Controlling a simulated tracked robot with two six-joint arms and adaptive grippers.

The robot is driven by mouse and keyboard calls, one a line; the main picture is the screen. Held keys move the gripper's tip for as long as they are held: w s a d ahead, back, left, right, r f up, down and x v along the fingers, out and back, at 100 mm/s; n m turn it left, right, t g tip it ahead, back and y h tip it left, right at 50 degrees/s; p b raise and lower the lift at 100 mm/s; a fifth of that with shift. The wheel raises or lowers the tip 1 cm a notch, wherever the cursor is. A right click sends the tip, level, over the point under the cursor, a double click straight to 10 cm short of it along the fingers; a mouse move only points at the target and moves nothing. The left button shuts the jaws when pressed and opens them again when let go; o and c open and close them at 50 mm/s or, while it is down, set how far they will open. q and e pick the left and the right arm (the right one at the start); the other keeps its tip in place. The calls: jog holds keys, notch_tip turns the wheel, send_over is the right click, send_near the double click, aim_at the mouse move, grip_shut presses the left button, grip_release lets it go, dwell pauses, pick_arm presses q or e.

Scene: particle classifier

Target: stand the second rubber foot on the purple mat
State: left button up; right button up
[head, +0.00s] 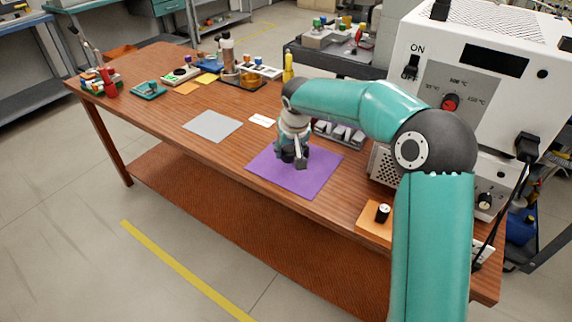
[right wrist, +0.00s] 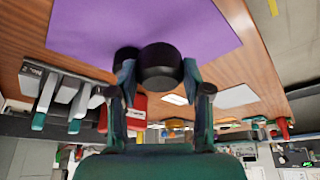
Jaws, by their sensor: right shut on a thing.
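The purple mat (head: 312,182) lies flat on the wooden table; it also fills the top of the right wrist view (right wrist: 140,25). My right gripper (head: 293,160) is over the mat's upper left part. In the right wrist view its two fingers are shut on a black round rubber foot (right wrist: 160,68). A second dark rounded shape (right wrist: 124,54) shows beside the held foot, partly hidden by it and a finger; I cannot tell if it is another foot or a shadow. Contact between the held foot and the mat is unclear. My left gripper is not in view.
A rack of grey parts (head: 340,134) stands just behind the mat. A white card (head: 262,120) and a grey mat (head: 213,126) lie to the left.

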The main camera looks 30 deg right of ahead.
aim_at(290, 161)
jog(key=shift+f+b, duration=0.3)
jog(key=shift+f, duration=1.8)
jog(key=shift+f, duration=0.15)
jog(key=o, duration=1.2)
jog(key=shift+r, duration=0.2)
jog(key=p+v, duration=0.1)
jog(key=v, duration=1.1)
jog(key=shift+s, duration=0.1)
